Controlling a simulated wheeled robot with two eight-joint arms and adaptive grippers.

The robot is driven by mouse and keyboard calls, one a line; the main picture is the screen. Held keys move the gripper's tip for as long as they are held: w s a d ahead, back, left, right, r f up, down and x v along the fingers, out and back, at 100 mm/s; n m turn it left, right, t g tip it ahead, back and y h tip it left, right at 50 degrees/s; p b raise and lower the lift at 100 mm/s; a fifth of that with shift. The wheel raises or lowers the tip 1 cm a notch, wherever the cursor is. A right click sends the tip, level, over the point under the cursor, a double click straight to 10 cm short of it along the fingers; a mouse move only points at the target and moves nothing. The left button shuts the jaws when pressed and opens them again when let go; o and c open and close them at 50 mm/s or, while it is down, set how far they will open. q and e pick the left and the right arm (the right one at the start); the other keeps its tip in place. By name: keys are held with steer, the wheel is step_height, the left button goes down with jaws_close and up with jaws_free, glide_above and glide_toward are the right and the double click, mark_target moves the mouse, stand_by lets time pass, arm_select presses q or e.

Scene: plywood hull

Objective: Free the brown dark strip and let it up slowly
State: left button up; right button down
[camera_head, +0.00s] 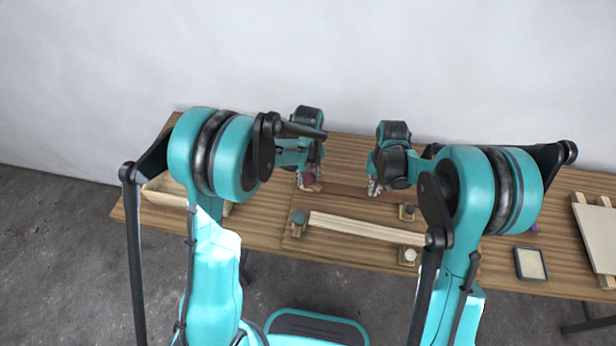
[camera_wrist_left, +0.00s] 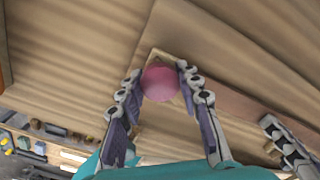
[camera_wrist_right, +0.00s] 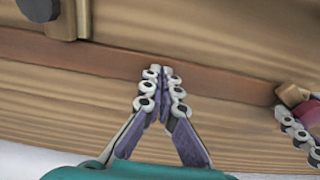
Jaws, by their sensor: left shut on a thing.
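The brown dark strip (camera_head: 345,191) lies along the table behind the pale strip; it crosses the right wrist view (camera_wrist_right: 225,84) and runs right from the pink knob in the left wrist view (camera_wrist_left: 238,102). My left gripper (camera_head: 309,184) is shut on the round pink knob (camera_wrist_left: 160,83), which sits by a small wooden block (camera_wrist_right: 292,94) at one end of the strip. My right gripper (camera_wrist_right: 162,74) has its fingertips together over the strip. Nothing shows between them, and contact with the strip cannot be told.
A pale strip (camera_head: 360,227) lies in front, among small blocks with a teal knob (camera_head: 299,218), a dark knob (camera_head: 408,209) and a white knob (camera_head: 409,256). A shallow wooden box (camera_head: 165,190) stands left. A small framed tray (camera_head: 530,263) and a pale board (camera_head: 598,235) lie right.

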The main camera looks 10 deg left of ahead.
arm_select(q)
steer(key=shift+m, duration=1.7)
steer(key=m, duration=0.2)
steer(key=shift+m, duration=0.4)
steer(key=o, duration=1.1)
steer(key=shift+o, duration=0.2)
steer(key=shift+n, duration=1.5)
